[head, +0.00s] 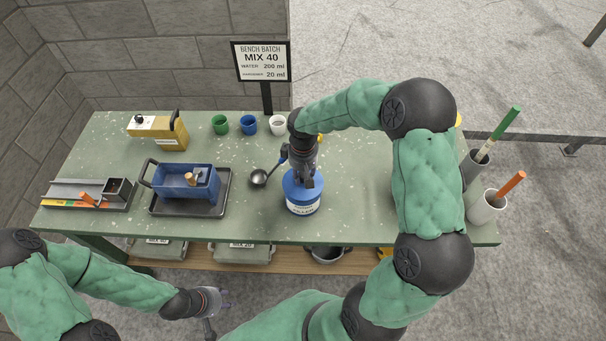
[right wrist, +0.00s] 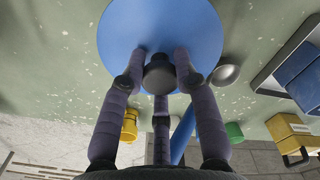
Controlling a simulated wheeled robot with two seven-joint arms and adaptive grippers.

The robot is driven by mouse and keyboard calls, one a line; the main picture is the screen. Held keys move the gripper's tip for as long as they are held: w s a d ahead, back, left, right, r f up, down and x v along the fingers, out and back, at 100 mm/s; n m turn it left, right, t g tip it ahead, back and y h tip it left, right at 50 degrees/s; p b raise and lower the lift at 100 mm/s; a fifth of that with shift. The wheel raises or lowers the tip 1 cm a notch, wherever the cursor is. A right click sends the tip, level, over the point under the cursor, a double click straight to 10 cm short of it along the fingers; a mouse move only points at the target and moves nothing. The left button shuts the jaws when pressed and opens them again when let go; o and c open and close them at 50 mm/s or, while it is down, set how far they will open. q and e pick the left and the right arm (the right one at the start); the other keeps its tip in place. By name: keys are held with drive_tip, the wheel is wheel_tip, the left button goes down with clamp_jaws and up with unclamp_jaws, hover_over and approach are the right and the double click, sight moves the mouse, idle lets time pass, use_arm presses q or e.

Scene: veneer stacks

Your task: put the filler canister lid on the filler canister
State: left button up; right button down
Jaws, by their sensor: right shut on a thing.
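The filler canister (head: 303,206) is blue with a white label and stands upright near the front middle of the bench. The filler canister lid (head: 291,184) is a blue disc at the canister's top; in the right wrist view its underside neighbour is hidden and the lid (right wrist: 190,28) fills the top, with a dark knob (right wrist: 158,76). My right gripper (head: 309,183) points down over the canister, its fingers (right wrist: 160,75) shut around the knob. I cannot tell whether the lid is fully seated. My left gripper (head: 222,312) is empty in front of the bench, fingers apart.
A ladle (head: 259,177) lies left of the canister. A blue tub (head: 170,185) sits on a dark tray (head: 221,202). Green (head: 220,125), blue (head: 248,125) and white (head: 278,125) cups stand behind. Two holders with tools stand at the right end.

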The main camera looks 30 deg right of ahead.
drive_tip(key=shift+f+b, duration=0.55)
drive_tip(key=shift+f, duration=0.2)
idle(0.5)
drive_tip(key=c, duration=0.9)
unclamp_jaws()
drive_tip(key=shift+o, duration=0.2)
drive_tip(key=shift+r, duration=0.15)
wheel_tip(320, 180, up, 12)
